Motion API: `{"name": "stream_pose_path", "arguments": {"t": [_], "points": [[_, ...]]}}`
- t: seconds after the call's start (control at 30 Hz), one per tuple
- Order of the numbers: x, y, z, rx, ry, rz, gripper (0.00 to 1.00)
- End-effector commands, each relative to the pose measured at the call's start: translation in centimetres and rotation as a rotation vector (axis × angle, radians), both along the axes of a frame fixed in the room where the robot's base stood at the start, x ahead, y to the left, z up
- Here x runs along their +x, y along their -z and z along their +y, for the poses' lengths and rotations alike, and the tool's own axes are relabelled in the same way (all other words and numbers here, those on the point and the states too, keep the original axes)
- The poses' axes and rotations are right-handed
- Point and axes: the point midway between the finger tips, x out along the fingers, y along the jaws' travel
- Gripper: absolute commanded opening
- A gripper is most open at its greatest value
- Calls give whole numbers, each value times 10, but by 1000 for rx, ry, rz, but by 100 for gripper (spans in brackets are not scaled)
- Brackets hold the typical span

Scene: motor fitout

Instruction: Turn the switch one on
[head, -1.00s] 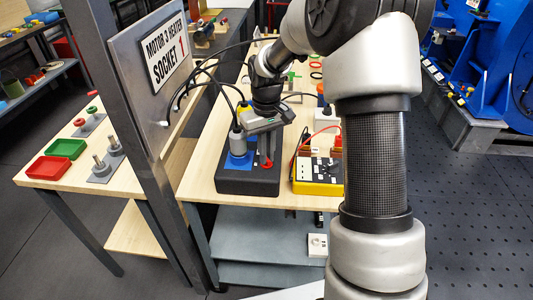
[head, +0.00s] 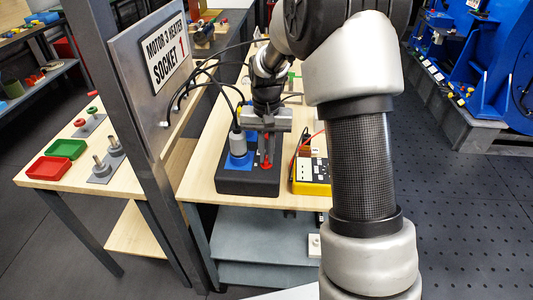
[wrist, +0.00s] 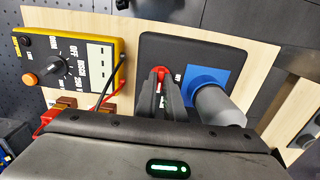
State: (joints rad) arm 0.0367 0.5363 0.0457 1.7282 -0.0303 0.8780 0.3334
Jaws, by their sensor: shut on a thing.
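The red switch (wrist: 160,72) sits on a black box (wrist: 188,42) in the wrist view, with small white lettering beside it. In the head view the red switch (head: 266,166) shows on the black box (head: 247,183) at the table's front edge. My gripper (wrist: 163,84) is over the box with its fingers pointing down, shut on the red switch between the fingertips. In the head view my gripper (head: 266,160) is right of the grey plug. Most of the switch is hidden by the fingers, so its turn angle is hard to tell.
A grey plug (wrist: 218,104) stands in a blue socket (wrist: 207,80) close beside my fingers, with a black cable (head: 228,104). A yellow meter (head: 312,176) with a dial and leads is on the other side. A sign panel (head: 146,95) stands at the left.

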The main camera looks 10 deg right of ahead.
Motion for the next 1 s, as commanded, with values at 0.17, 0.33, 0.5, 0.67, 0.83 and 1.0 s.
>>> {"name": "stream_pose_path", "arguments": {"t": [0.17, 0.33, 0.5, 0.67, 0.83, 1.0], "points": [[1, -1, 0, 0, 4, -3, 0], [1, -1, 0, 0, 4, -3, 0], [1, -1, 0, 0, 3, -3, 27], [0, 0, 0, -1, 3, -2, 27], [1, -3, 0, -1, 3, -2, 27], [1, -25, 0, 0, 3, -4, 27]]}}
